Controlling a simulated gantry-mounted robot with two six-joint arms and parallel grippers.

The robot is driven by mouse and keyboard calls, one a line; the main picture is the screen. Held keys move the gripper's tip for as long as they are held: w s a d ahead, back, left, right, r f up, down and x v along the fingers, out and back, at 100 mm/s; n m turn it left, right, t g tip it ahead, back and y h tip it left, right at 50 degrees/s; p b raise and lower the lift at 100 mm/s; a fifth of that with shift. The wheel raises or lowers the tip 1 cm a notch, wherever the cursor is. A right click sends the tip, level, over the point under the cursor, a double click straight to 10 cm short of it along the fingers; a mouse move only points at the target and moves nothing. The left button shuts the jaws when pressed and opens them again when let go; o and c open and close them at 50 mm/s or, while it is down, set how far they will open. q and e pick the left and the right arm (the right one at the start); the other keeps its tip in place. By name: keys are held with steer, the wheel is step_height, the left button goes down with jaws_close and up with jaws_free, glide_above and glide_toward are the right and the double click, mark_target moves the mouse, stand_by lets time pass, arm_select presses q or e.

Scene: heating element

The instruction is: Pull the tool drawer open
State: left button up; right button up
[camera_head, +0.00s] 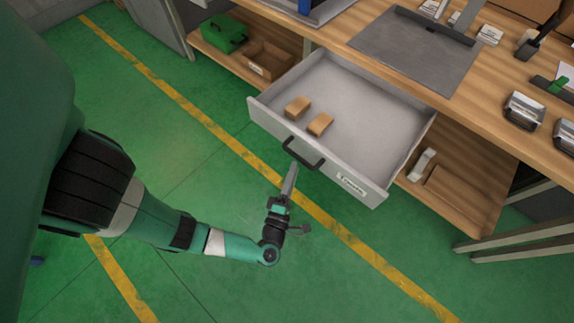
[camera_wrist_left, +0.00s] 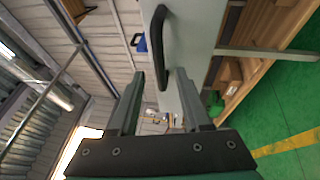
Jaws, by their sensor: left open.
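The grey tool drawer (camera_head: 355,97) stands pulled out from under the workbench in the head view, its inside showing. Its dark bar handle (camera_head: 303,154) is on the front panel (camera_head: 330,163), beside a white label. Two small tan blocks (camera_head: 298,107) (camera_head: 320,124) lie in the drawer. My left gripper (camera_head: 291,176) is just in front of the handle. In the left wrist view its two fingers (camera_wrist_left: 160,78) are apart, with the handle (camera_wrist_left: 158,45) ahead and its lower end appearing between the fingertips. I cannot tell whether they touch. My right gripper is not in view.
The wooden workbench (camera_head: 335,38) holds a dark grey mat (camera_head: 415,52) and several small items. A lower shelf holds a green toolbox (camera_head: 223,33) and a brown bin (camera_head: 268,60). The green floor (camera_head: 360,285) before the drawer is clear.

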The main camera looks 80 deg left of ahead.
arm_select(q)
steer(key=v, duration=0.6)
steer(key=shift+s+d, duration=0.25)
